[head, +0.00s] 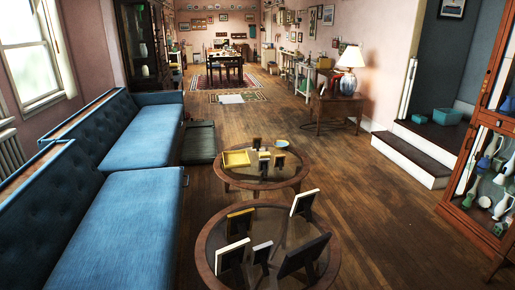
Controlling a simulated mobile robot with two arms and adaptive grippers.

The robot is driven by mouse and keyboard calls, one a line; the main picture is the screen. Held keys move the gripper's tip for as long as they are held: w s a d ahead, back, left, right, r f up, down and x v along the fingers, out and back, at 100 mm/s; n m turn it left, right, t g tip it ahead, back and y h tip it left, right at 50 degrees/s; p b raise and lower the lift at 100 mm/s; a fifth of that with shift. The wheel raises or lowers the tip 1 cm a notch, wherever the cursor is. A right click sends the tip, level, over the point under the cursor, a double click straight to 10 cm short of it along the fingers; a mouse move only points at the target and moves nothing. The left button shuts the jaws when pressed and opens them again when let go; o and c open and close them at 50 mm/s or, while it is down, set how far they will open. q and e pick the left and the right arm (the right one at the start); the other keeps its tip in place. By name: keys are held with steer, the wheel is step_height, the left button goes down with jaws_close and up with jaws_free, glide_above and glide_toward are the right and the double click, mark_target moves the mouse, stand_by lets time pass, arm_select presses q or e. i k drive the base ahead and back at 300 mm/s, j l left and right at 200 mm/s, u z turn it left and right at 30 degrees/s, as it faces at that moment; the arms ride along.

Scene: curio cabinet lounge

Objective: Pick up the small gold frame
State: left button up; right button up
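Several small standing frames are on two round glass-topped tables. On the near table (205,250), a dark frame with a gold edge (240,222) stands at the back left. On the far table (222,177), a small gold-looking frame (264,155) stands near the middle, between small dark frames (280,160). It is too small to tell for certain which one is the small gold frame. Neither of my grippers is in view.
The near table also holds white-edged frames (305,203) and dark ones (304,256). The far table has a yellow tray (236,159) and a bowl (281,143). A blue sofa (125,235) lines the left; a glass cabinet (485,180) stands right. Wooden floor (375,215) is clear between.

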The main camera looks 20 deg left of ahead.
mark_target(256, 142)
steer(key=i+l+z, duration=0.2)
steer(key=i, duration=0.15)
steer(key=i+z, duration=0.2)
steer(key=i, duration=0.2)
steer(key=i+l+z, duration=0.3)
steer(key=i, duration=0.7)
steer(key=i+j+z, duration=0.15)
steer(key=i+z, duration=0.2)
steer(key=i, duration=0.6)
steer(key=i+j+u, duration=0.15)
steer(key=i+u, duration=0.75)
steer(key=i+l+u, duration=0.3)
steer(key=i+u, duration=0.15)
steer(key=i+j+u, duration=0.1)
steer(key=i+u, duration=0.2)
steer(key=i, duration=0.65)
steer(key=i+l+u, duration=0.1)
steer(key=i+u, duration=0.2)
steer(key=i, duration=0.65)
